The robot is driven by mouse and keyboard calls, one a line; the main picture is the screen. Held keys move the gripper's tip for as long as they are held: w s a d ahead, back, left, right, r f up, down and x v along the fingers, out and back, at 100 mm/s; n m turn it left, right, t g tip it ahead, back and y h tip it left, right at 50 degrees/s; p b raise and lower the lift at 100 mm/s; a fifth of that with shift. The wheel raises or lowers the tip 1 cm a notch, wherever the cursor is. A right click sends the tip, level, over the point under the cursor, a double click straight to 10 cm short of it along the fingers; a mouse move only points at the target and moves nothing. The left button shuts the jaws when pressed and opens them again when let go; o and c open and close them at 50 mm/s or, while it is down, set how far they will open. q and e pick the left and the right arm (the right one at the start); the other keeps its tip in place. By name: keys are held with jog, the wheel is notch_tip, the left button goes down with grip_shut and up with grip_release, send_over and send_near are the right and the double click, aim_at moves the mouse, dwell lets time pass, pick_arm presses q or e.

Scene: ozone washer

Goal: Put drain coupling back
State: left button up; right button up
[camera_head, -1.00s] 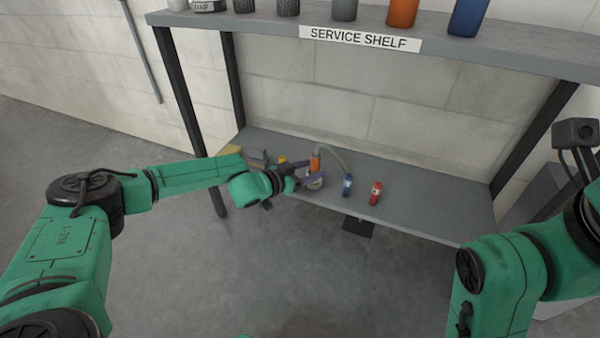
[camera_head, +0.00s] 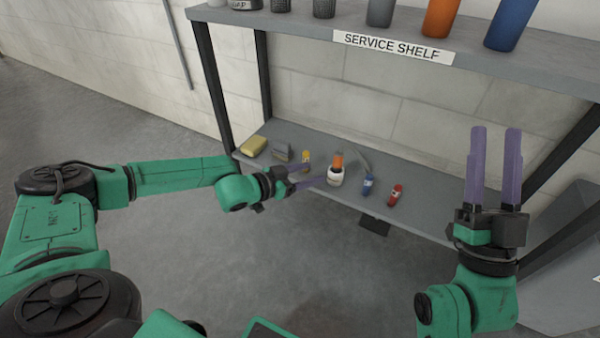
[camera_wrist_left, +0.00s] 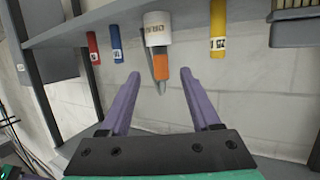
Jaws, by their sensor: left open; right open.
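A white cylinder with partly legible lettering (camera_head: 335,178) stands on the lower shelf with an orange piece (camera_head: 338,159) at its top and a grey hose behind. I take this for the drain coupling and its holder; how deep the orange piece sits is unclear. In the left wrist view, turned upside down, the white cylinder (camera_wrist_left: 158,28) and orange piece (camera_wrist_left: 160,76) appear beyond the fingers. My left gripper (camera_head: 306,178) is open and empty, just left of the white cylinder. My right gripper (camera_head: 496,135) is open and empty, raised at the right, fingers up.
On the lower shelf (camera_head: 435,222), a yellow tube (camera_head: 306,160) stands left of the cylinder; blue (camera_head: 368,184) and red (camera_head: 396,194) tubes are to its right. A yellow sponge (camera_head: 254,146) and grey brush (camera_head: 281,151) lie at the left. The upper shelf (camera_head: 560,77) overhangs.

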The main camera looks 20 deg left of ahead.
pick_arm(q)
jog(key=v, duration=0.2)
jog(key=shift+s+a+p, duration=0.2)
jog(key=shift+s+p, duration=0.05)
jog(key=shift+p, duration=0.05)
pick_arm(e)
notch_tip(320, 180, down, 8)
jog(key=w+a+m+g+h, duration=0.1)
jog(key=g, duration=0.1)
jog(key=shift+w+g+h, duration=0.3)
jog(key=shift+w, duration=0.1)
pick_arm(q)
jog(key=shift+r, duration=0.1)
pick_arm(e)
jog(key=shift+r, duration=0.1)
